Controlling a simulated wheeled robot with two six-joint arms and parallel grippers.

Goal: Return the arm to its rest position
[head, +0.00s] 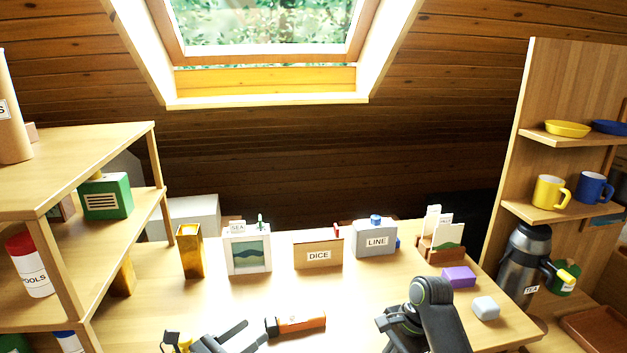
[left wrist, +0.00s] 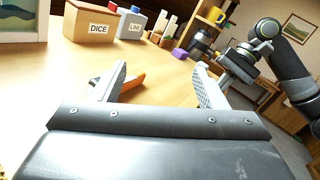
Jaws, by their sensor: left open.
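My left gripper (head: 256,332) is low over the front of the table, its two grey fingers spread apart. In the left wrist view the same gripper (left wrist: 161,72) is open with nothing between its fingers. An orange tool with a dark end (head: 302,322) lies on the table just beyond the fingertips; in the left wrist view the orange tool (left wrist: 132,83) is partly hidden behind the left finger. My right arm (head: 432,300) is folded at the front right; its gripper (head: 396,326) is partly hidden, and its opening cannot be made out.
A purple block (head: 458,277) lies to the right. Shelves (head: 80,160) flank the left; a flask (head: 526,262) stands right.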

